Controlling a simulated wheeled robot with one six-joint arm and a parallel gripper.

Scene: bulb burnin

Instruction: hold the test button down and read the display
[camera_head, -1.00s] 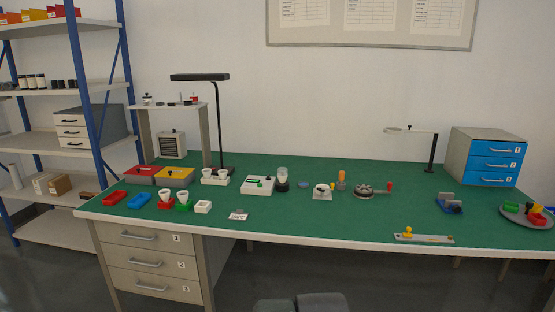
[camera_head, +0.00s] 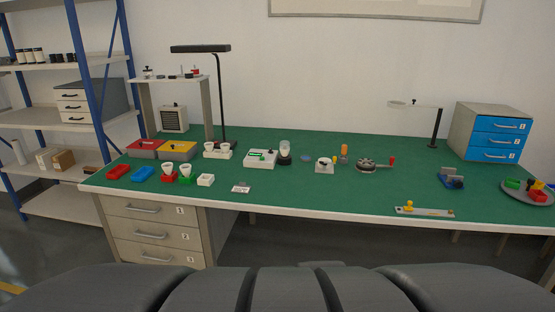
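A white box with a green patch on top (camera_head: 260,159) stands mid-left on the green bench; it may be the tester with the display. The green patch is too small to read, and I cannot make out which part is the test button. A bulb-like clear piece on a dark base (camera_head: 285,153) stands just right of it. Large dark grey parts of my own arm fill the bottom edge of the head view. My gripper's fingers do not show.
The green bench (camera_head: 330,190) carries red and green cup holders, a white block (camera_head: 205,180), a card (camera_head: 241,188), a crank device (camera_head: 368,164) and a plate (camera_head: 529,197). A black lamp (camera_head: 201,48) overhangs the left. The front middle is clear.

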